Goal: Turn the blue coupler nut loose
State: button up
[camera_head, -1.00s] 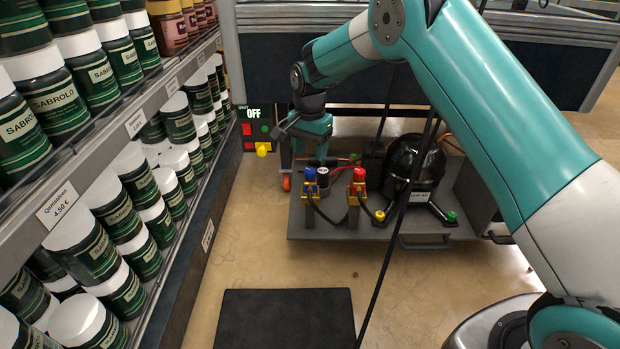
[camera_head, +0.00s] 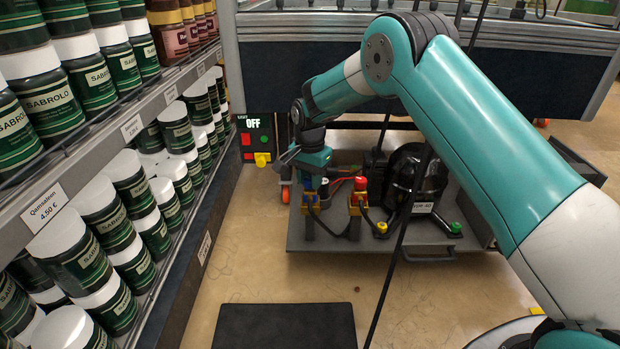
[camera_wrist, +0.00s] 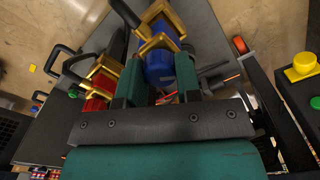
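The blue coupler nut (camera_head: 309,203) sits on a yellow fitting at the left of the pump's grey tray, mostly hidden in the head view by my gripper (camera_head: 313,183), which is just above it. In the wrist view the blue nut (camera_wrist: 159,68) lies between the fingertips of my gripper (camera_wrist: 158,78). The fingers are apart, one on each side of the nut. A gap shows at the left finger; the right finger is very near the nut, and I cannot tell if it touches. The red coupler nut (camera_head: 359,184) stands to the right; it also shows in the wrist view (camera_wrist: 95,104).
The black pump (camera_head: 412,180) stands right of the nuts on the grey tray (camera_head: 350,243). A control panel (camera_head: 257,141) reading OFF is behind left. Shelves of jars (camera_head: 110,215) line the left. A black cable hangs in front of the tray.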

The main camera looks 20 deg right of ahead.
jog(key=shift+r+n+p, duration=0.15)
jog(key=shift+n+p, duration=0.15)
jog(key=shift+p, duration=0.35)
jog(key=shift+r+p, duration=0.1)
jog(key=shift+p, duration=0.3)
jog(key=n+p, duration=0.2)
jog(key=p, duration=0.1)
jog(key=shift+r+p, duration=0.1)
jog(key=shift+p, duration=0.25)
jog(key=n+p, duration=0.5)
jog(key=n, duration=0.1)
jog(key=n+p, duration=0.2)
jog(key=n, duration=0.1)
jog(key=n+p, duration=0.1)
jog(key=n, duration=0.1)
jog(key=shift+f, duration=0.25)
jog(key=n+p, duration=0.1)
jog(key=n, duration=0.3)
jog(key=shift+n, duration=0.4)
jog(key=shift+f+n, duration=0.1)
jog(key=shift+n, duration=0.8)
